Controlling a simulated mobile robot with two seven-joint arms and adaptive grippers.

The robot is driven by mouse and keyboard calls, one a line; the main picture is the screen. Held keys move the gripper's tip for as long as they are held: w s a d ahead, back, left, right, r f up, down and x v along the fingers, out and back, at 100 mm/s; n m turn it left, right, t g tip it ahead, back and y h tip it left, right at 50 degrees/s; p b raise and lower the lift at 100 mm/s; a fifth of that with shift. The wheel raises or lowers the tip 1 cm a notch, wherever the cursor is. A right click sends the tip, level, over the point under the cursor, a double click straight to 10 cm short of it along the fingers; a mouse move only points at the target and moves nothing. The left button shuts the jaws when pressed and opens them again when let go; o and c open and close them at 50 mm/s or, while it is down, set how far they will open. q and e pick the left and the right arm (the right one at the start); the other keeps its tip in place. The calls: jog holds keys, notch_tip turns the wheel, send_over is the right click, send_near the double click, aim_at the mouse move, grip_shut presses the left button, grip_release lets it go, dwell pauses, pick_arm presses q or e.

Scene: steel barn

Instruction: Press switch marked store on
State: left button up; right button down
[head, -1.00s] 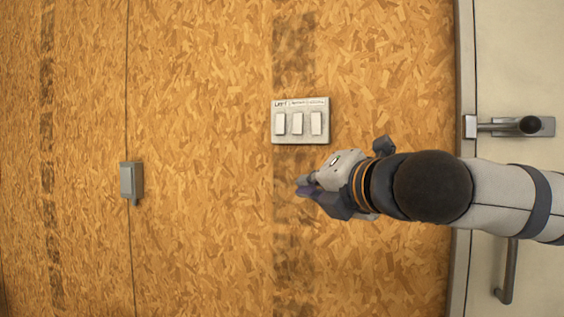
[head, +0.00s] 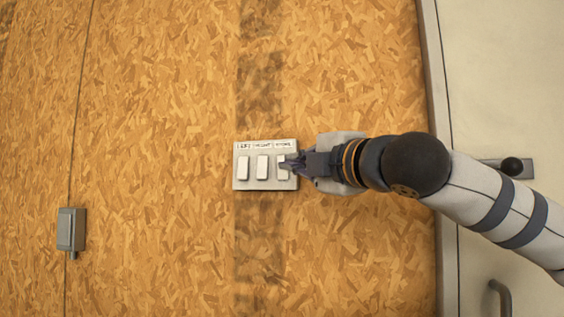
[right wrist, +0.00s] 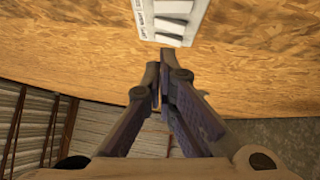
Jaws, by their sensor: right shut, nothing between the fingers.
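A pale switch plate (head: 265,185) with three white rocker switches in a row is fixed to the chipboard wall. Small labels sit above the switches; the right one seems to read "store", the others are hard to read. The right switch (head: 281,173) is partly covered by the fingertips of my right gripper (head: 287,163), which is shut and empty. In the right wrist view the plate (right wrist: 188,42) is at the top, just beyond the fingertips (right wrist: 159,62). I cannot tell whether they touch the switch. My left gripper is not in view.
A grey box (head: 71,229) is on the wall at the lower left. A pale door (head: 500,80) with a dark handle (head: 512,165) is at the right, behind my right arm. The wall around the plate is otherwise clear.

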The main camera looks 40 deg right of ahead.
aim_at(283, 159)
jog(key=w+d, duration=0.1)
jog(key=w, duration=0.1)
jog(key=w+d+r, duration=0.1)
jog(key=w, duration=0.2)
jog(key=w+d+p, duration=0.1)
jog(key=w, duration=0.2)
jog(key=shift+w+r, duration=0.25)
jog(key=shift+r, duration=0.05)
jog(key=shift+w+d, duration=0.2)
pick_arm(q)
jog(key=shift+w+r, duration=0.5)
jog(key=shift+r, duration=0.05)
pick_arm(e)
jog(key=shift+w+f, duration=0.15)
jog(key=shift+f, duration=0.05)
